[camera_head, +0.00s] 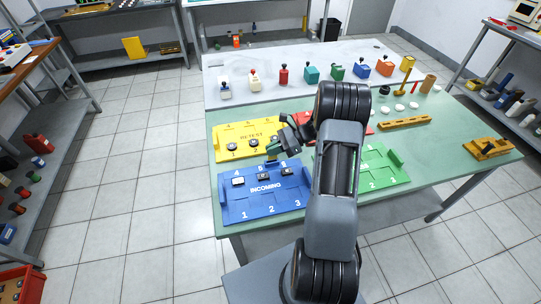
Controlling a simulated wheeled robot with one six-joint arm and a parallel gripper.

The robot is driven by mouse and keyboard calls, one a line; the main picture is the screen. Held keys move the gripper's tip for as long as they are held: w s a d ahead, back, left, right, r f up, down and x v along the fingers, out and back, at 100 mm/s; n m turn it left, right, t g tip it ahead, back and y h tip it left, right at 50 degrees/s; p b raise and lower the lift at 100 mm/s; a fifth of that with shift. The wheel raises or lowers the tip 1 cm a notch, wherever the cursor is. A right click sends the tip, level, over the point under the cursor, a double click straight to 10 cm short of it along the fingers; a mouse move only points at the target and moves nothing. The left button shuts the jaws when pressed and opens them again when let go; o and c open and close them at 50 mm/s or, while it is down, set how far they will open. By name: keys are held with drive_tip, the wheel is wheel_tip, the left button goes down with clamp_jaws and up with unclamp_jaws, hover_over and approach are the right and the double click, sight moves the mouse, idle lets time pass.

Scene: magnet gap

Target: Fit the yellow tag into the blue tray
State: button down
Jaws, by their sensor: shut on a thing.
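The blue tray (262,201), marked INCOMING, lies at the near left of the green table. Small dark-and-white pieces (238,181) sit in its back row, by the numbers 4, 5 and 6. The front places 1, 2 and 3 look empty. My gripper (275,148) is above the right part of the yellow tray, just behind the blue tray's back edge. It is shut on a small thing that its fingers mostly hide. I cannot make out a yellow tag; the held thing's colour is unclear.
The yellow RETEST tray (222,151) lies behind the blue one. A green tray (385,178) lies right of my arm; a red tray (305,117) is partly hidden behind it. Several coloured blocks and bottles stand along the back. A yellow bar (404,122) lies at the right.

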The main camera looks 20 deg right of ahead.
drive_tip(key=shift+w+a+f, duration=0.1)
drive_tip(key=shift+w+f, duration=0.15)
drive_tip(key=shift+f, duration=0.1)
wheel_tip(320, 180, down, 3)
drive_tip(key=shift+w+r, duration=0.1)
drive_tip(key=shift+w, duration=0.05)
drive_tip(key=shift+f, duration=0.5)
drive_tip(key=c, duration=1.6)
unclamp_jaws()
drive_tip(key=shift+a+f, duration=0.1)
drive_tip(key=o, duration=0.3)
drive_tip(key=shift+r, duration=0.2)
